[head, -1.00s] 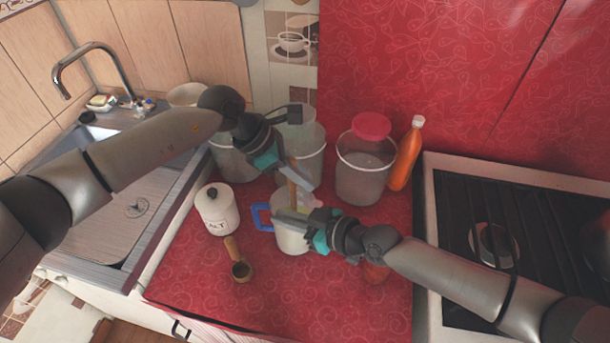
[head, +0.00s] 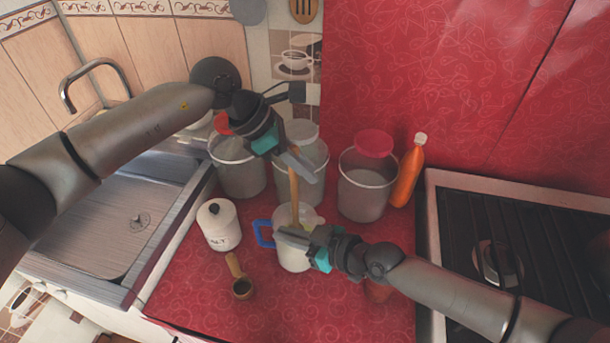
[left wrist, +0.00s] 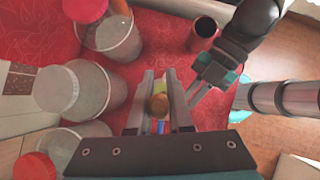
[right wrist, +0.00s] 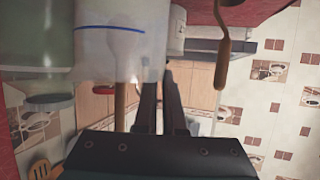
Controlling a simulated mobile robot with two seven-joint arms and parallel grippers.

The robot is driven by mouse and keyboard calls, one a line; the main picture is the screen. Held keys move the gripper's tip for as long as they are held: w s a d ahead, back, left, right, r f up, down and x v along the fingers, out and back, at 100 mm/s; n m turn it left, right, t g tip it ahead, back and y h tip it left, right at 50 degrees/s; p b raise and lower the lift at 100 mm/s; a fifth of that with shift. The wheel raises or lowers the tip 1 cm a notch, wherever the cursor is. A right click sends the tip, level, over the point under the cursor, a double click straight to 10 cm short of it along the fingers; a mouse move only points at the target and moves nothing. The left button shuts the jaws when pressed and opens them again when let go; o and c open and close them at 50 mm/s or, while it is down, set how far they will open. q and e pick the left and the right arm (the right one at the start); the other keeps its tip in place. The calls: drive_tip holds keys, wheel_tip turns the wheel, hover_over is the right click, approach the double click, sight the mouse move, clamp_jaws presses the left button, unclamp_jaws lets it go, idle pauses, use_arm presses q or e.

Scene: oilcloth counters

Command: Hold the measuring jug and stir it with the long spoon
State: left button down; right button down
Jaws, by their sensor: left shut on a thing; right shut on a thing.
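The measuring jug (head: 292,262) is pale and translucent with a blue handle (head: 264,233) on its left. It stands on the red counter in the head view. My right gripper (head: 303,238) is shut on its upper wall from the right. The jug also fills the upper left of the right wrist view (right wrist: 150,50). The long wooden spoon (head: 294,200) stands nearly upright with its lower end in the jug. My left gripper (head: 298,168) is shut on its upper part above the jug. The spoon's top end (left wrist: 160,104) shows between the fingers in the left wrist view.
Lidded translucent buckets (head: 362,195) and an orange bottle (head: 408,175) stand behind the jug. A salt jar (head: 218,228) and a wooden-handled scoop (head: 241,288) are to its left. A red can (left wrist: 203,30) is partly hidden by my right arm in the head view. The stove (head: 520,215) is right, the sink (head: 120,220) left.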

use_arm(q)
wheel_tip(320, 180, up, 12)
drive_tip(key=shift+f, duration=0.25)
use_arm(e)
drive_tip(key=shift+s+f, duration=0.1)
drive_tip(key=shift+f, duration=0.05)
idle(0.6)
idle(0.6)
drive_tip(key=c, duration=0.9)
unclamp_jaws()
drive_tip(key=v, duration=1.2)
